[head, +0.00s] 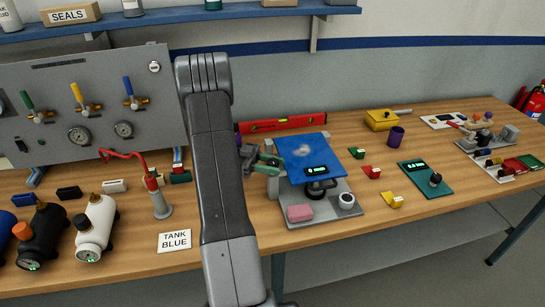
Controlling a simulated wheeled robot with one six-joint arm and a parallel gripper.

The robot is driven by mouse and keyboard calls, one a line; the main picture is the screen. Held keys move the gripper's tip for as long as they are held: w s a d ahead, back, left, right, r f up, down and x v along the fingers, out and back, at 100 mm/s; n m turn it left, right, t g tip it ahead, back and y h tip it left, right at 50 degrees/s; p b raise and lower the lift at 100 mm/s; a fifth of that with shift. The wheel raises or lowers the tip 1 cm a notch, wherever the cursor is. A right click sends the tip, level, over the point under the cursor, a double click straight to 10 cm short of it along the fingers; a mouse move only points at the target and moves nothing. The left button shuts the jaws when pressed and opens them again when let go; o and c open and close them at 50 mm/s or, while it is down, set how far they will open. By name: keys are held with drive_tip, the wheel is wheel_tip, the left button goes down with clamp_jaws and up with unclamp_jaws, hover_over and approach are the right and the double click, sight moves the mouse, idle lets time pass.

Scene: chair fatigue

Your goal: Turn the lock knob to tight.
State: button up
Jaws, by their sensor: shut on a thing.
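A test rig stands at the middle of the bench, with a tilted blue plate (305,150), a grey base (325,212) and a small lit green display (316,170). My gripper (266,162) is at the left edge of the blue plate, beside the rig's upright. It is shut on a small part there, which I take for the lock knob; the jaws and arm hide most of it. I cannot read any tight or loose mark.
A pink block (300,213) and a white roll (346,200) are on the rig's base. A red level (285,123) lies behind. Left are a gauge panel (75,105), cylinders (97,228) and a "TANK BLUE" card (174,241). Right are a teal scale (425,178) and small coloured blocks.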

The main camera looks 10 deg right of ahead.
drive_tip(key=shift+m+g+y+p, duration=0.4)
drive_tip(key=shift+m+g+p, duration=0.1)
drive_tip(key=shift+g+p, duration=0.25)
drive_tip(key=o, duration=1)
drive_tip(key=shift+c, duration=0.2)
